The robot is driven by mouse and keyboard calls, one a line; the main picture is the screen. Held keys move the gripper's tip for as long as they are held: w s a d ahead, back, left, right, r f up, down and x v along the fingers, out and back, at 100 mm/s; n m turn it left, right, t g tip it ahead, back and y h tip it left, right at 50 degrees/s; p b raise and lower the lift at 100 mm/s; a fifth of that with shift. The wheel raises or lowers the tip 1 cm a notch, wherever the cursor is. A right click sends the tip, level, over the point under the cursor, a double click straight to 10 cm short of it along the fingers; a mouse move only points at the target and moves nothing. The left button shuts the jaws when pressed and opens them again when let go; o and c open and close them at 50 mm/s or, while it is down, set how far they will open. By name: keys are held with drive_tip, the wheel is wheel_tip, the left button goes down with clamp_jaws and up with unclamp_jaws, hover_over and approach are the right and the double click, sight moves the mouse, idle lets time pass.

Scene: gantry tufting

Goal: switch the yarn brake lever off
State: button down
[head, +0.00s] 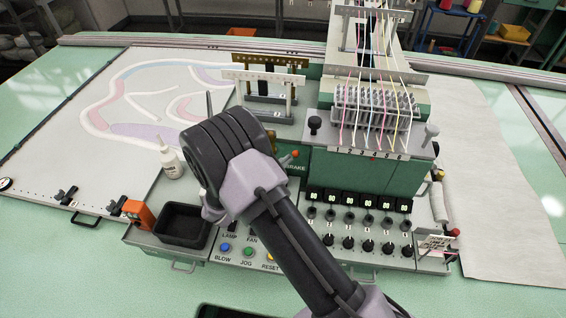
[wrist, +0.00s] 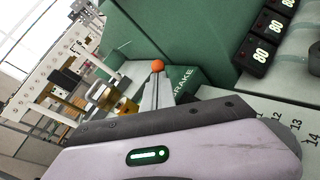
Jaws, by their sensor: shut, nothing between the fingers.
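The yarn brake lever shows in the head view as a short stem with an orange-red ball knob (head: 295,154), just right of my wrist, above the BRAKE label. The stem's foot is hidden behind my gripper. My gripper (head: 212,208) is shut and empty, mostly hidden behind my arm in the head view. Its pale housing fills the bottom of the wrist view. It appears apart from the knob; whether it touches the stem is unclear.
A black tray (head: 183,225) and an orange block (head: 138,213) stand left of my gripper. A white bottle (head: 171,160) stands behind them. Knobs and displays (head: 358,202) lie to the right, below the threaded yarn rack (head: 375,105). Buttons (head: 248,251) line the front.

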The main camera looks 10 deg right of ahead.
drive_tip(key=shift+r, duration=0.15)
drive_tip(key=shift+w+r+y+p, duration=0.1)
drive_tip(key=shift+r+y+p, duration=0.15)
drive_tip(key=shift+p, duration=0.2)
drive_tip(key=shift+w+d+r+n+g+y+p, duration=0.15)
drive_tip(key=shift+w+r+n+g+y+p, duration=0.2)
drive_tip(key=shift+g+p, duration=0.3)
drive_tip(key=shift+w+d+r+n+g+y+p, duration=0.1)
drive_tip(key=shift+r+n+g+y+p, duration=0.1)
drive_tip(key=shift+r+p, duration=0.25)
drive_tip(key=shift+w+r+n+g+y+p, duration=0.1)
drive_tip(key=shift+r+g+y+p, duration=0.1)
drive_tip(key=shift+p, duration=0.35)
drive_tip(key=r+g+p, duration=0.1)
drive_tip(key=w+y+p, duration=0.1)
drive_tip(key=p, duration=0.1)
drive_tip(key=shift+w+d+r+n+g, duration=0.1)
drive_tip(key=shift+d+r+n+g, duration=0.15)
drive_tip(key=shift+r+n+g, duration=0.1)
drive_tip(key=shift+w+d+r+n+g+y+p, duration=0.1)
drive_tip(key=shift+w+d+n+g+y+p, duration=0.1)
drive_tip(key=shift+w+g+y+p, duration=0.3)
drive_tip(key=shift+w+d+r+n+g+y+p, duration=0.15)
drive_tip(key=shift+w+g+p, duration=0.15)
drive_tip(key=shift+p, duration=0.4)
drive_tip(key=shift+w+d, duration=0.25)
drive_tip(key=shift+w, duration=0.3)
drive_tip(key=shift+r, duration=0.15)
